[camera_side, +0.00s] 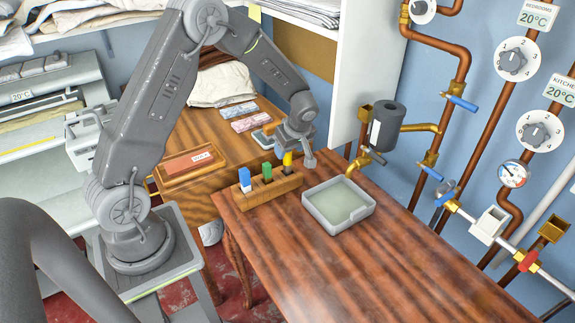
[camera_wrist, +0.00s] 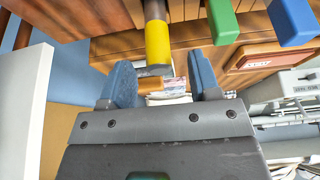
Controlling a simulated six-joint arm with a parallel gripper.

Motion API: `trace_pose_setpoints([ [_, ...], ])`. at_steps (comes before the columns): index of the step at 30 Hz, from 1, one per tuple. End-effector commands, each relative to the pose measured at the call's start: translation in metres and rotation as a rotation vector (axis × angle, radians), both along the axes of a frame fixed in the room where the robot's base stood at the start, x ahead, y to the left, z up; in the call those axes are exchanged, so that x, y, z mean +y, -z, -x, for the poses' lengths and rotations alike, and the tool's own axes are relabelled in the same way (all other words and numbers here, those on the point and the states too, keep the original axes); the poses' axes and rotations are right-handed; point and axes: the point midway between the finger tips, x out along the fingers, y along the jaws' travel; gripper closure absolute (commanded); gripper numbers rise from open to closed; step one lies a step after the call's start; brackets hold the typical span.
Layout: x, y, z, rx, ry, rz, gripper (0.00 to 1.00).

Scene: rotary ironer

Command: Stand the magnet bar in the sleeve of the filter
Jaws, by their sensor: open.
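A wooden rack (camera_side: 258,191) on the near table holds a blue-handled piece (camera_side: 244,177), a green-handled piece (camera_side: 267,172) and a piece with a yellow grip (camera_side: 287,159), upright in a row. Which one is the magnet bar is not marked. My gripper (camera_side: 297,149) is beside the yellow-gripped piece at the rack's right end. In the wrist view my gripper (camera_wrist: 161,72) has its blue fingers spread, with the yellow grip (camera_wrist: 157,42) just beyond the gap. A dark grey cylinder (camera_side: 391,122) with a white label, likely the filter, stands among the wall pipes.
A shallow pale tray (camera_side: 338,222) sits right of the rack. The wooden table (camera_side: 420,265) is clear in front of it. A white panel (camera_side: 346,70) stands behind my gripper, and copper pipes (camera_side: 453,112) and valves line the blue wall at right.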

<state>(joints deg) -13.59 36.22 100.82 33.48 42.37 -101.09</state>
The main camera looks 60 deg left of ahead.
Motion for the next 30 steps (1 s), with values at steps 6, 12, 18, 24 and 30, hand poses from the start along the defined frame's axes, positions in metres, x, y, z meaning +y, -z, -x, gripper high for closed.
trace_pose_setpoints([
  [6, 0.014, 0.029, -0.001, 0.004, -0.001, 0.001, 0.43],
  [12, 0.02, 0.044, -0.002, 0.001, 0.0, 0.0, 0.43],
  [18, 0.02, 0.045, -0.002, 0.0, 0.0, 0.0, 0.43],
  [24, 0.02, 0.045, -0.002, 0.0, 0.0, 0.0, 0.61],
  [30, 0.02, 0.044, -0.002, 0.0, 0.0, 0.0, 0.8],
])
